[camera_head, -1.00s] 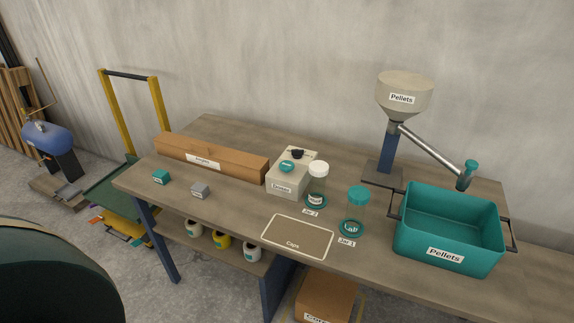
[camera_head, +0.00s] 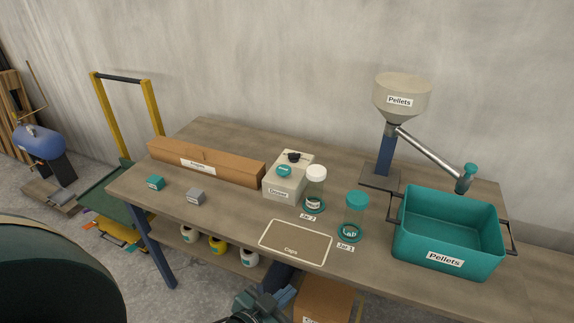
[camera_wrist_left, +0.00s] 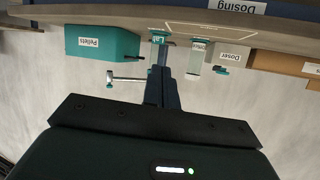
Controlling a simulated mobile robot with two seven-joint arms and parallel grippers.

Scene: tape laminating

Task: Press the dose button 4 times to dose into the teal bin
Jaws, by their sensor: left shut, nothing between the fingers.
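The beige doser box (camera_head: 278,193) stands mid-table with a round teal button (camera_head: 284,171) on top and a black knob (camera_head: 294,157) behind it. It also shows upside down in the left wrist view (camera_wrist_left: 230,57). The teal bin (camera_head: 425,250), labelled Pellets, stands at the right of the table and also shows in the left wrist view (camera_wrist_left: 95,43). My left gripper (camera_head: 278,296) is low at the front edge of the table, well apart from the doser and its button. It is shut and empty. My right gripper is in neither view.
Two jars with white (camera_head: 316,173) and teal (camera_head: 357,200) caps stand between doser and bin. A Caps mat (camera_head: 296,240) lies in front. A Pellets hopper (camera_head: 402,98) has a spout reaching over the bin. A long brown box (camera_head: 205,162) lies left of the doser.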

